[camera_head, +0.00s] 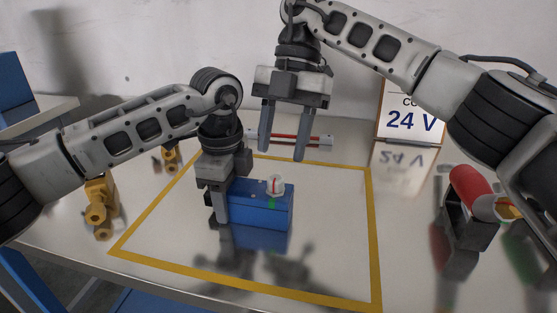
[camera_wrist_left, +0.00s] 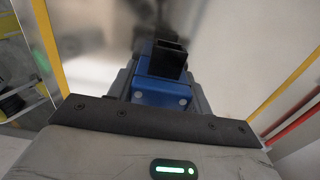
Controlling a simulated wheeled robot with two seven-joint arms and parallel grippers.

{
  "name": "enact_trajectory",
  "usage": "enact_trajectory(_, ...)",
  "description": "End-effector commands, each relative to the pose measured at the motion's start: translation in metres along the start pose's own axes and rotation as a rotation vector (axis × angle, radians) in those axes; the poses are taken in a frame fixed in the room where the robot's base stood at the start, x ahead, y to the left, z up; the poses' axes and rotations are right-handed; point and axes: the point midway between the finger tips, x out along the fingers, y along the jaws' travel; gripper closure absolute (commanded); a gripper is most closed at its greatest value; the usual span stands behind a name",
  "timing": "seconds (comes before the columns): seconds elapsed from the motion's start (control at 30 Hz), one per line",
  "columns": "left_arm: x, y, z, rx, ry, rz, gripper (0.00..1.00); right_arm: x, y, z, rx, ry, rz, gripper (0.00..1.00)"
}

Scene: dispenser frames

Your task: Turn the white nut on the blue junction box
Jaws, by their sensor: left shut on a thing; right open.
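The blue junction box (camera_head: 262,204) stands on the shiny table inside the yellow outline. The white nut (camera_head: 275,186) sits on its top toward the right, with a small red mark on it and a green mark on the box below. My left gripper (camera_head: 220,212) is shut on the left end of the box. In the left wrist view the box (camera_wrist_left: 160,90) shows between the fingers with a black square part on it; the nut is not visible there. My right gripper (camera_head: 285,145) is open and empty, fingers pointing down, above and behind the box.
A fixture with red rods (camera_head: 318,139) lies behind the right gripper. A "24 V" sign (camera_head: 410,118) stands at the back right. A red cylinder (camera_head: 470,188) rests in a dark holder at the right. Brass fittings (camera_head: 97,208) stand at the left. The outlined area's front is clear.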

Motion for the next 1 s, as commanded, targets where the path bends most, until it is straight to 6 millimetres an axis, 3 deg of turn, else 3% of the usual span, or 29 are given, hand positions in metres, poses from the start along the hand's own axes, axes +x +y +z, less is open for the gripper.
enact_trajectory(0.2, -0.001, 0.000, 0.000, 0.000, 0.001, -0.001, 0.79, -0.024, 0.001, -0.001, -0.001, 0.000, 0.000, 0.54)
enact_trajectory(0.63, -0.001, 0.000, 0.000, 0.000, 0.001, -0.001, 0.79, -0.027, 0.000, 0.000, -0.001, 0.001, 0.000, 0.54)
enact_trajectory(0.67, -0.001, 0.000, 0.000, 0.000, 0.001, -0.002, 0.42, -0.027, 0.000, 0.000, -0.001, 0.001, 0.000, 0.54)
enact_trajectory(0.73, -0.001, 0.000, 0.000, 0.000, 0.001, -0.001, 0.25, -0.027, 0.000, 0.000, -0.001, 0.001, 0.000, 0.54)
enact_trajectory(1.0, -0.001, 0.000, 0.000, 0.000, 0.000, -0.001, 0.25, -0.027, 0.000, 0.000, -0.001, 0.001, 0.000, 0.54)
